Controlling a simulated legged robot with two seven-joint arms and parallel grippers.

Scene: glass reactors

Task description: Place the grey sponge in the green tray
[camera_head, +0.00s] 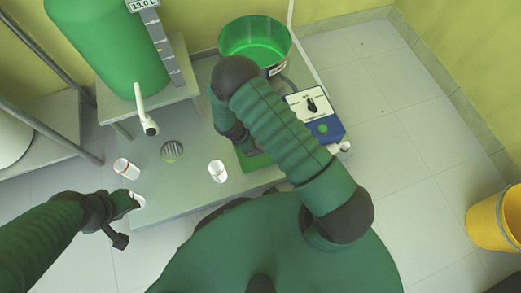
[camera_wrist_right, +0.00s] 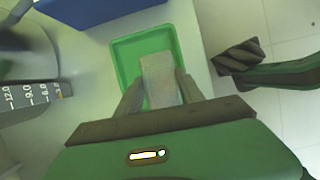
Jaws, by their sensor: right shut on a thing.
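The grey sponge (camera_wrist_right: 160,72) is between the two fingers of my right gripper (camera_wrist_right: 158,84) in the right wrist view. The gripper is shut on it. The sponge is over the green tray (camera_wrist_right: 122,62), overlapping the tray's floor in that view; I cannot tell whether it touches the tray. In the head view the green tray (camera_head: 259,162) shows only partly beneath my right arm, and the sponge is hidden. My left gripper (camera_head: 130,203) is at the lower left, beside a white item; its fingers are too small to read.
A blue control box (camera_head: 326,128) stands right of the tray, and a green pot (camera_head: 255,42) behind it. White cups (camera_head: 218,171) (camera_head: 126,168) stand on the grey platform (camera_head: 185,190). A green tank (camera_head: 110,45) is at the upper left, a yellow bucket (camera_head: 497,220) at the right.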

